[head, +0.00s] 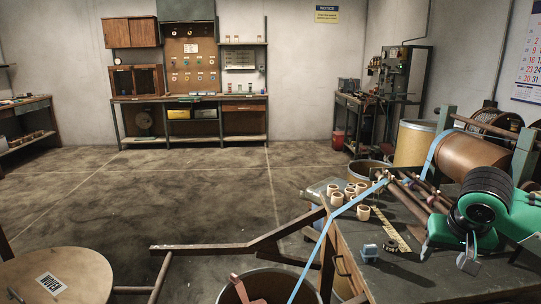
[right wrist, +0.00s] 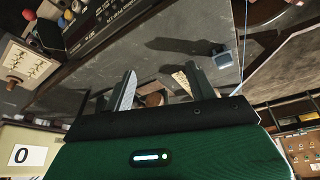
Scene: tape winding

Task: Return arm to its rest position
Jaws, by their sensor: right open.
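My right gripper (head: 448,257) is low over the right side of the dark workbench, at the end of my green and black arm. The right wrist view shows its two grey fingers (right wrist: 160,80) apart, with nothing held between them. A blue tape strip (head: 343,208) runs from the big brown roller (head: 470,157) past the bench rods and down into a barrel at the front. My left arm and gripper do not show.
The workbench (head: 400,280) carries several cream rings (head: 363,203), a yellow ruler (head: 390,230) and a small blue-grey block (head: 370,253). The middle floor is clear.

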